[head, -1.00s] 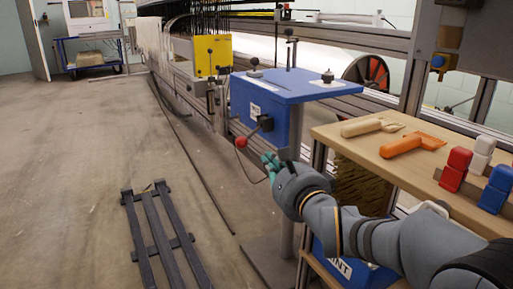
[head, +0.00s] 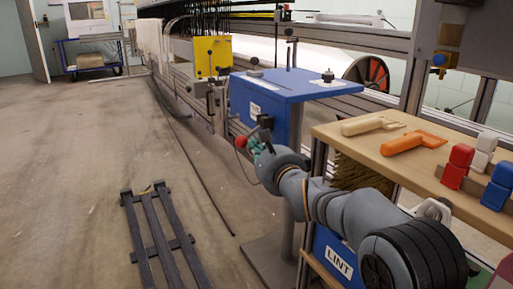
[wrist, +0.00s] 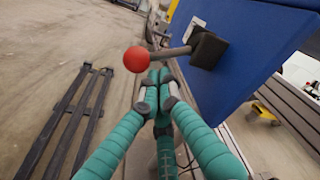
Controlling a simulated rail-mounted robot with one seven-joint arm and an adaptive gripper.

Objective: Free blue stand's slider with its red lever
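The blue stand (head: 300,86) has a flat top and a white label on its side. Its red lever ball (head: 240,141) sits on a rod from a black block (head: 265,122) on the stand's side. In the wrist view the red ball (wrist: 136,59) is just above and left of my fingertips, and the grey rod (wrist: 168,53) runs right to the block. My gripper (wrist: 158,73) has its teal fingers together, apparently empty. It is close to the rod; contact is unclear. Black knobs (head: 328,76) stand on the top; I cannot tell which part is the slider.
A yellow box (head: 213,56) stands behind the blue stand. A wooden shelf (head: 350,137) at right holds an orange scoop (head: 414,141) and red, white and blue blocks. A dark slatted rack (head: 158,240) lies on the floor at left. The floor left of the stand is otherwise open.

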